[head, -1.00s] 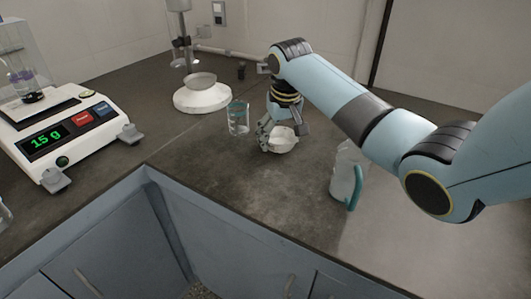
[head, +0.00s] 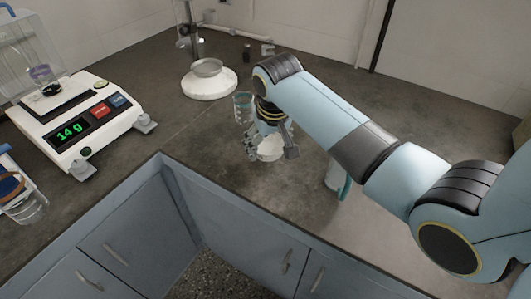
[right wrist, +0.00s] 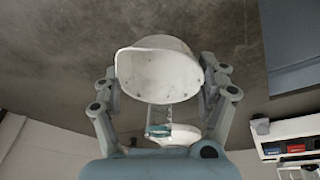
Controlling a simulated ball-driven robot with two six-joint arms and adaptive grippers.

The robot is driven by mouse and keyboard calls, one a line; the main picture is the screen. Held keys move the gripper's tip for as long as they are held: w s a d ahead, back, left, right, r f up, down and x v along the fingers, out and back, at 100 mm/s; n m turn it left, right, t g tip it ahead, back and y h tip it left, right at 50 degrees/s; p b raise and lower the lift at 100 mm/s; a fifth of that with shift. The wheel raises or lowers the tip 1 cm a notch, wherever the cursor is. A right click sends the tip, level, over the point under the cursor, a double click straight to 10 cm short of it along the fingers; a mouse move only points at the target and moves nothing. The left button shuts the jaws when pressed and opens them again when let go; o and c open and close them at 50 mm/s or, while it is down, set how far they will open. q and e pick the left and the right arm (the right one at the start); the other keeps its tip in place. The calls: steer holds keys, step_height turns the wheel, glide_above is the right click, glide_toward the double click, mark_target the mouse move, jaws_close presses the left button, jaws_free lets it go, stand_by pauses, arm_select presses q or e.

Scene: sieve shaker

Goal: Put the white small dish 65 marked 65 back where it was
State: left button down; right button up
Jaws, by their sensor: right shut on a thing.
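The white small dish (head: 270,149) is between the fingers of my right gripper (head: 270,145), low over the dark counter. In the right wrist view the dish (right wrist: 160,70) fills the space between the two fingers of the gripper (right wrist: 162,85), and they are shut on it. The dish looks tilted in that view, with its open side partly toward the camera. No 65 mark can be read on it. I cannot tell whether the dish touches the counter. My left gripper is not in view.
A glass beaker (head: 243,107) stands just behind my right gripper. A sieve shaker with a white base (head: 209,84) stands farther back. A clear jug with a teal handle (head: 345,187) is partly behind my arm. A balance (head: 75,118) reading 14 g is at left.

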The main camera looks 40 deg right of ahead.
mark_target(266, 149)
steer(key=shift+w+f, duration=0.45)
steer(key=shift+w, duration=0.25)
step_height(266, 149, down, 3)
steer(key=shift+f, duration=0.5)
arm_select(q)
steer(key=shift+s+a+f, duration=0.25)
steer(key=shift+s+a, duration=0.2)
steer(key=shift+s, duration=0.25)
arm_select(e)
steer(key=o, duration=1.2)
steer(key=shift+c, duration=0.2)
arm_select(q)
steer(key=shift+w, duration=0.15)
